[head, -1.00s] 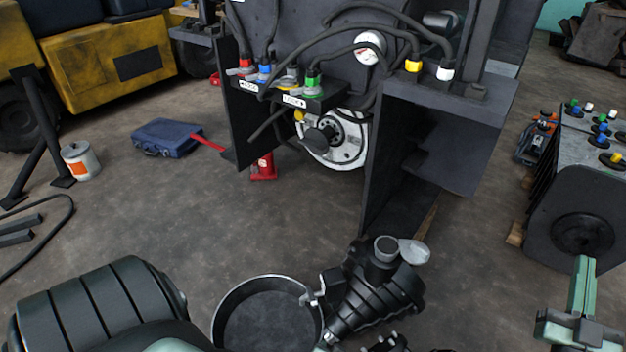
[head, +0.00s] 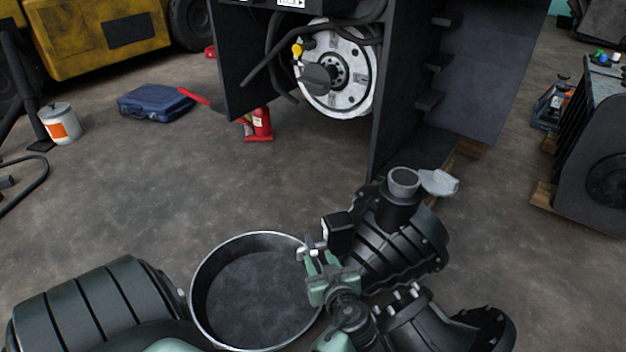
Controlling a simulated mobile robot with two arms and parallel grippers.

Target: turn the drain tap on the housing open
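The housing (head: 395,245) is a black ribbed casting standing right of the middle, with a grey-rimmed neck on top. The drain tap (head: 311,247) is a small silvery piece on its left side, above the right rim of a round dark pan (head: 197,287). My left gripper (head: 321,258) is green and reaches up from the bottom, its fingertips close to the tap. Its fingers look parted; whether they touch the tap cannot be told. Part of the tap is hidden by the gripper. My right gripper is not in view.
A light grey cap-like piece (head: 439,183) is beside the neck. Behind stands the forklift's dark frame with a white disc (head: 348,92). A red jack (head: 261,124), blue case (head: 156,103) and white can (head: 60,124) are on the floor.

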